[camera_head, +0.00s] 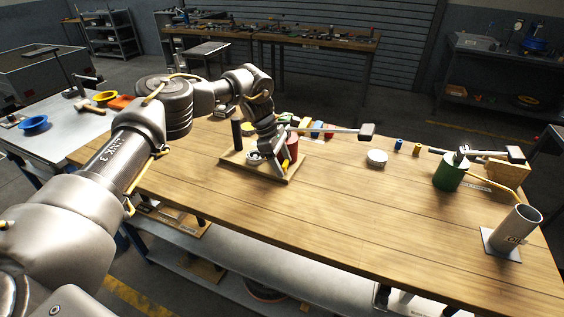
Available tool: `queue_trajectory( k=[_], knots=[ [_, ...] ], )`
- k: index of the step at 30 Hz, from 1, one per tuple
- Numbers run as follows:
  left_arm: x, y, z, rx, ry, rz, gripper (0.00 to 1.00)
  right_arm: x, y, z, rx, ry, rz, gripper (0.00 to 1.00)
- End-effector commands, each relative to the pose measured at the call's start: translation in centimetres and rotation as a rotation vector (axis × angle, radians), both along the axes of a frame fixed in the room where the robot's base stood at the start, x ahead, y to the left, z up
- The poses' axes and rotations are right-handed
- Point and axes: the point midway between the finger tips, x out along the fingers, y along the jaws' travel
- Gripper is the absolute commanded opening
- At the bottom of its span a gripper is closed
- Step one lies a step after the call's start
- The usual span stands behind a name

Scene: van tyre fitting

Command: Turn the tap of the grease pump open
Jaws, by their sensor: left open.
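A pump with a red body (293,142) stands on a wooden base board (236,161) near the middle of the bench. Its long lever ends in a dark grip (367,131) on the right. My left arm comes in from the left and bends down over this pump. My left gripper (279,166) is open, low over the board, at the front left of the red body. A small yellow part shows by the fingers; I cannot tell whether it is the tap or whether the fingers touch it. My arm hides part of the pump. My right gripper is not in view.
A green pump (448,172) with a lever and yellow spout stands at the right, near a grey cylinder (515,228) on a plate. A white round tin (377,157) and small coloured bottles stand behind. The front middle of the wooden bench (350,220) is clear.

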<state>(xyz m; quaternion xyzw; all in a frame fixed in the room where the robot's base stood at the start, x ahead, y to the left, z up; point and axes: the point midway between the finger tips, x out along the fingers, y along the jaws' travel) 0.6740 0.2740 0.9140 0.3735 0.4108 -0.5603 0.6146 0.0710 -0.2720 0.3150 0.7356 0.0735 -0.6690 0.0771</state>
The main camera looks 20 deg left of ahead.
Motion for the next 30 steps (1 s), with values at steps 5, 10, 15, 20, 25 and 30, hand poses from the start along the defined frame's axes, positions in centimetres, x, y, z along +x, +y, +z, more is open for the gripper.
queue_trajectory(
  k=[5, 10, 15, 20, 25, 30],
  knots=[
    [0.0, 0.1, 0.4, -0.001, 0.000, -0.001, 0.62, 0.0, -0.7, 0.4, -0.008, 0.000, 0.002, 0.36],
    [-0.1, 0.5, 1.7, -0.001, -0.002, 0.001, 0.62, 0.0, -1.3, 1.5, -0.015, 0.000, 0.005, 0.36],
    [-0.2, 1.0, 2.9, -0.001, -0.002, 0.000, 0.62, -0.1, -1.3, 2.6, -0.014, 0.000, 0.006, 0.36],
    [-0.3, 1.4, 3.9, -0.001, -0.001, -0.001, 0.62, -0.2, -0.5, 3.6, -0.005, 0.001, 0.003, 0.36],
    [-0.4, 1.9, 5.1, 0.000, -0.001, 0.000, 0.62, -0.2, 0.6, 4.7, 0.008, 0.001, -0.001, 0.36],
    [-0.5, 2.4, 6.2, 0.000, -0.001, 0.000, 0.62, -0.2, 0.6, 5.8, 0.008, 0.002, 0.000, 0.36]
  ],
)
